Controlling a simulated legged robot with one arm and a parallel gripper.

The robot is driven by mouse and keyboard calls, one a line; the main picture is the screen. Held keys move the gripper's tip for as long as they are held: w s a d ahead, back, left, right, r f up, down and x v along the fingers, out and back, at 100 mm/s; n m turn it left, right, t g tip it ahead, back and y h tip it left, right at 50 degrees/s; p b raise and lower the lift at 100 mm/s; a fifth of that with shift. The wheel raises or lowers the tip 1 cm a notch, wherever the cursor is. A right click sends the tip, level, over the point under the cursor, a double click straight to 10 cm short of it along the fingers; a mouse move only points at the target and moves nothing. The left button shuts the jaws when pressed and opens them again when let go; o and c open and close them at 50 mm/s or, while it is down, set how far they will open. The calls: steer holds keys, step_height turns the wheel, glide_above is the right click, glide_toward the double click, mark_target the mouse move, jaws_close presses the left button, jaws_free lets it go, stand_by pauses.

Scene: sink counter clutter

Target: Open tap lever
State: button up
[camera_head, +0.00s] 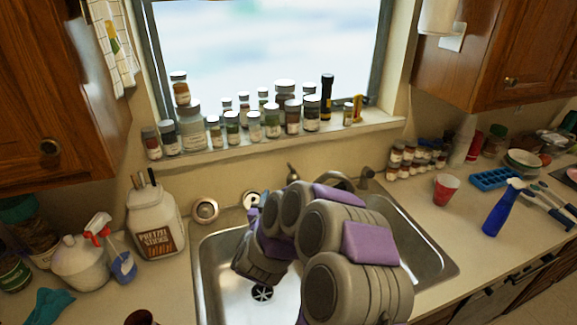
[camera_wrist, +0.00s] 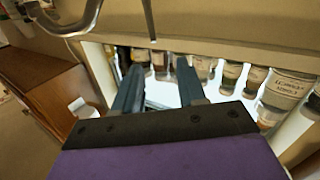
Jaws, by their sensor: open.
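The tap's curved metal spout (camera_head: 338,181) rises behind the sink, partly covered by my arm. A small dark knob-like fitting (camera_head: 367,174) stands just right of it; I cannot tell whether it is the lever. In the wrist view a curved chrome pipe (camera_wrist: 72,24) shows at the top left, apart from my fingers. A thin dark rod (camera_wrist: 150,20) hangs at the top, above the gap between the fingers. My gripper (camera_wrist: 158,72) is open, with nothing between its fingers. In the head view my arm hides most of the gripper.
The steel sink (camera_head: 215,262) lies under my arm. Several jars (camera_head: 232,127) line the window sill (camera_head: 375,130) behind. A pretzel jar (camera_head: 155,222) stands left of the sink. A red cup (camera_head: 445,190) and a blue bottle (camera_head: 502,208) stand to the right.

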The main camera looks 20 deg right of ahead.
mark_target(289, 165)
steer(key=shift+h, duration=0.5)
steer(key=b+x, duration=0.1)
steer(key=x, duration=0.7)
steer(key=b+x, duration=0.1)
steer(key=x, duration=0.8)
steer(key=shift+d+f, duration=0.15)
steer(key=shift+d, duration=0.35)
steer(key=shift+c, duration=0.4)
jaws_close()
